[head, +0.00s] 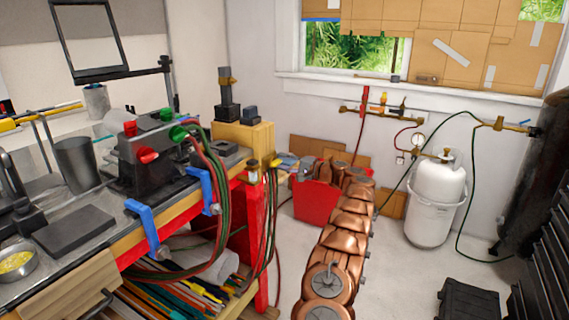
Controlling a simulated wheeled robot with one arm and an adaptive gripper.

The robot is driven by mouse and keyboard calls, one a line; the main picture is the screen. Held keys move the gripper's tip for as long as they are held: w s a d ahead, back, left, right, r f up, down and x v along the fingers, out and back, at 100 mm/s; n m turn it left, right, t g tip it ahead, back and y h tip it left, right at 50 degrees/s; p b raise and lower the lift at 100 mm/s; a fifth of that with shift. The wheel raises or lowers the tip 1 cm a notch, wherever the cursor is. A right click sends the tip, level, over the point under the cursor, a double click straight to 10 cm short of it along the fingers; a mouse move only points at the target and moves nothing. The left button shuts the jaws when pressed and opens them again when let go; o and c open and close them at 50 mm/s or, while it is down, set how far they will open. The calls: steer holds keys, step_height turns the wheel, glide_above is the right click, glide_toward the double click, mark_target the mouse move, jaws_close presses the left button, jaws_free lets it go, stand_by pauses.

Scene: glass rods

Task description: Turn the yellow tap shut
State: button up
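A small tap with a yellow-orange handle (383,99) sits on the brass pipe (412,113) fixed to the back wall under the window. Its handle looks roughly upright, but it is too small to tell how far it is turned. A tap with a red handle (366,96) stands just left of it on the same pipe. A smaller dark-topped fitting sits to its right.
A white gas cylinder (437,199) stands below the pipe, with a gauge (418,140) above it. Green hoses (466,227) hang along the wall. A red bin (317,198) stands beside the cluttered bench (180,235). A black case (470,300) lies at front right.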

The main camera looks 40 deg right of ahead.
steer(key=v, duration=1.2)
stand_by(0.5)
